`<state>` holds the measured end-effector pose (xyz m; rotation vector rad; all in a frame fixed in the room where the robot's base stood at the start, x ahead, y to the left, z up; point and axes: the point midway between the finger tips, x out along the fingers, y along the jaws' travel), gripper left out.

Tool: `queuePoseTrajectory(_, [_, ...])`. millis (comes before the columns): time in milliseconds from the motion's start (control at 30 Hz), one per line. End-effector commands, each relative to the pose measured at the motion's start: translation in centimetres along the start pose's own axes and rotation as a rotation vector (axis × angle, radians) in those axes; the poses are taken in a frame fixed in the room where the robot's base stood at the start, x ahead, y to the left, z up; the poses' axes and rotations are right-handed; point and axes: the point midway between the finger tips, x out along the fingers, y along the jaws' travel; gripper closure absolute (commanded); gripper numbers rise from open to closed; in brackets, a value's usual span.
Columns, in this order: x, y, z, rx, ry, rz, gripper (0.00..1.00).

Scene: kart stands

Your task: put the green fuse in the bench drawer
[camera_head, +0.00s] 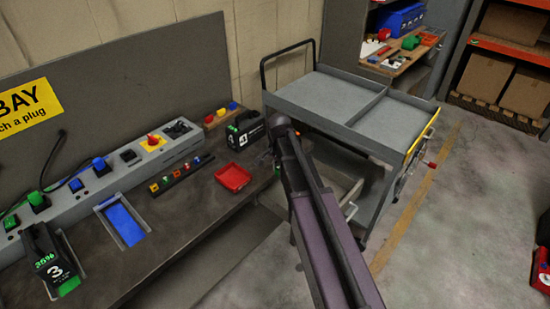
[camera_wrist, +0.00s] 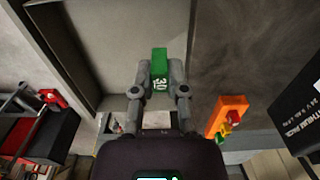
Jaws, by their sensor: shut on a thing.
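The green fuse (camera_wrist: 159,62), marked 30, is between the two fingertips of my gripper (camera_wrist: 159,82) in the wrist view. The fingers are shut on it. In the head view my arm hides most of the gripper and the fuse. The bench drawer (camera_head: 355,191) stands pulled out at the right end of the bench, partly behind my arm, with a handle on its front. In the wrist view a pale grey recessed surface (camera_wrist: 115,40) lies beyond the fuse; it looks like the drawer's inside. The fuse appears above it, but I cannot tell the height.
The dark bench top (camera_head: 190,215) carries a red tray (camera_head: 233,177), a fuse rack (camera_head: 182,175), a black battery pack (camera_head: 245,130) and a charger strip (camera_head: 100,190). A grey cart (camera_head: 330,98) stands close behind the drawer.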

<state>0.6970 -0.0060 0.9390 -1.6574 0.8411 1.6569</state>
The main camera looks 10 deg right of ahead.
Motion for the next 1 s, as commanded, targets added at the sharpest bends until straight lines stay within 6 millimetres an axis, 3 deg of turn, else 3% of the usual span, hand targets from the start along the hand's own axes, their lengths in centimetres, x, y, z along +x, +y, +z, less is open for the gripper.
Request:
queuePoseTrajectory(100, [-0.2, 1.4, 0.9, 0.0, 0.0, 0.0, 1.0])
queuePoseTrajectory(300, [-0.3, 2.3, 1.5, 0.0, 0.0, 0.0, 1.0])
queuePoseTrajectory(1000, [-0.2, 2.4, 1.5, 0.0, 0.0, 0.0, 1.0])
